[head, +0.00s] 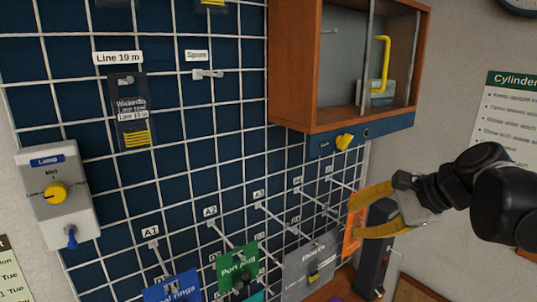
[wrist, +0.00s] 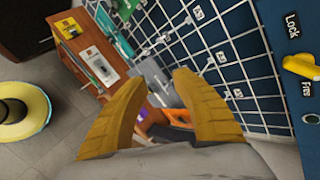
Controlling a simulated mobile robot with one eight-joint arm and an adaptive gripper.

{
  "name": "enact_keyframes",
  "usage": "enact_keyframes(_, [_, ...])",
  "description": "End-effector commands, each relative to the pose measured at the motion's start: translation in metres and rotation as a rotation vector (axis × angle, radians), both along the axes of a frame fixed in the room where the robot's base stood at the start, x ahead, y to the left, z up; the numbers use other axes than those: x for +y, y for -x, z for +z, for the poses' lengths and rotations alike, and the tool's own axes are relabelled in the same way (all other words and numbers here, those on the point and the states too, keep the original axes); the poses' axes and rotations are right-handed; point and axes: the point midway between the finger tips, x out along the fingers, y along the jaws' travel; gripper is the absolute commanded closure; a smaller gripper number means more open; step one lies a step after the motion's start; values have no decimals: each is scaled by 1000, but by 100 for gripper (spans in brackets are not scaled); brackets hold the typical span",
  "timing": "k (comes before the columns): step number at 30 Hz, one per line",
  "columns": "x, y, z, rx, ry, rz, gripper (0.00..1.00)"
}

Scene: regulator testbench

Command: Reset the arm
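My gripper (head: 355,215) reaches in from the right of the head view, in front of the lower right of the wire grid panel. Its two yellow fingers are spread apart. In the wrist view the gripper (wrist: 161,82) also shows open, with a clear gap between the fingertips. Nothing appears to be held. An orange item (head: 353,238) shows behind the fingers in the head view. In the wrist view orange and dark parts show between the fingers; I cannot tell their exact distance.
The blue grid panel (head: 205,130) carries hooks and hanging packets. A wooden cabinet (head: 290,75) has a yellow handle (head: 386,65); below it is a yellow knob (head: 345,142), close to the gripper. A lamp control box (head: 60,190) is at left. Grey floor (wrist: 65,130) lies open in the wrist view.

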Motion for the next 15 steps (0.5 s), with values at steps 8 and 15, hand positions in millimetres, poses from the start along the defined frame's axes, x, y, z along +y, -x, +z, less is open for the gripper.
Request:
enact_keyframes(8, [20,106,-223,-210,725,482,68])
enact_keyframes(15, [6,150,-320,-340,1149,816,68])
